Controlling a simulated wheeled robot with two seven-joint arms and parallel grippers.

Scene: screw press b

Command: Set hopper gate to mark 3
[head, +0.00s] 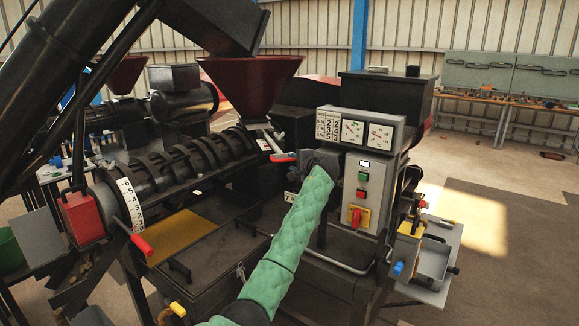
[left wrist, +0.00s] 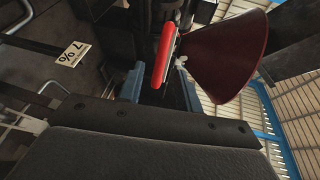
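The dark red hopper (head: 250,82) stands over the press barrel; it also shows in the left wrist view (left wrist: 225,55). Below it is the hopper gate lever with a red handle (head: 283,158), seen larger in the left wrist view (left wrist: 163,55). Gate marks are not readable. My left gripper (head: 303,160), on the green-sleeved arm, is just right of the handle. In the left wrist view its bluish fingertips (left wrist: 158,88) stand apart, with the handle ahead of them; contact cannot be told. My right gripper is not in view.
A control box (head: 366,190) with gauges stands close right of my left gripper. At left is a numbered dial (head: 130,205) with its own red-handled lever (head: 142,245). The ribbed press barrel (head: 190,160) lies between. Open floor (head: 490,200) is at right.

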